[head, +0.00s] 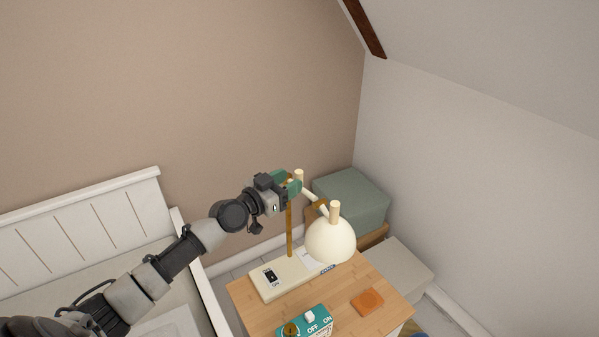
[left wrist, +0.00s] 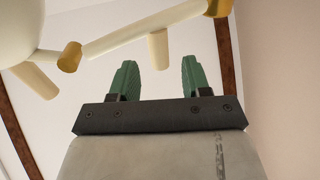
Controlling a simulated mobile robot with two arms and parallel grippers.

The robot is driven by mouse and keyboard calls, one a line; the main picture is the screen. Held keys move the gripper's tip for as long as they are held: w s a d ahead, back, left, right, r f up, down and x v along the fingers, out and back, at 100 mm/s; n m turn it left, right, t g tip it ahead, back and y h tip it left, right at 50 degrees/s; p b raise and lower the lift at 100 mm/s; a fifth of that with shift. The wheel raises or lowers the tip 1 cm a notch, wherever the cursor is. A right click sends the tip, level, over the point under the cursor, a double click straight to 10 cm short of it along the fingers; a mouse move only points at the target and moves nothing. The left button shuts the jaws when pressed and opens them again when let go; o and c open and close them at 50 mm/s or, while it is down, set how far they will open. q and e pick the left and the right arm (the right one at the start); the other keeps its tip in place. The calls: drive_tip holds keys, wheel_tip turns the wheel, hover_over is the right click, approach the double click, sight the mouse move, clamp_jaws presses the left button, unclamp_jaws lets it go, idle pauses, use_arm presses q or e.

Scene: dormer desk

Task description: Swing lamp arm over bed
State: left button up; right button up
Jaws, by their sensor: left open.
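The lamp has a cream base (head: 262,289) with a black switch marked ON, a brass post (head: 290,238), and a cream arm (head: 312,195) reaching right to a round cream shade (head: 328,243) above the desk. Cream pegs stand at the arm's post end (head: 299,175) and above the shade (head: 335,211). My left gripper (head: 293,183) is open at the top of the post. In the left wrist view, a peg (left wrist: 158,50) on the arm lines up between the open green fingers (left wrist: 160,78); I cannot tell whether they touch it. My right gripper is out of view.
The bed's white headboard (head: 80,215) is at the left. The wooden desk (head: 340,305) holds a green box (head: 307,322) marked OFF and ON and an orange coaster (head: 368,301). A green box (head: 350,195) stands behind. The sloped ceiling (head: 480,60) closes in at upper right.

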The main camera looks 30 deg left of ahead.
sight(296, 177)
use_arm(q)
drive_tip(key=x, duration=0.4)
drive_tip(key=shift+c, duration=1.8)
clamp_jaws()
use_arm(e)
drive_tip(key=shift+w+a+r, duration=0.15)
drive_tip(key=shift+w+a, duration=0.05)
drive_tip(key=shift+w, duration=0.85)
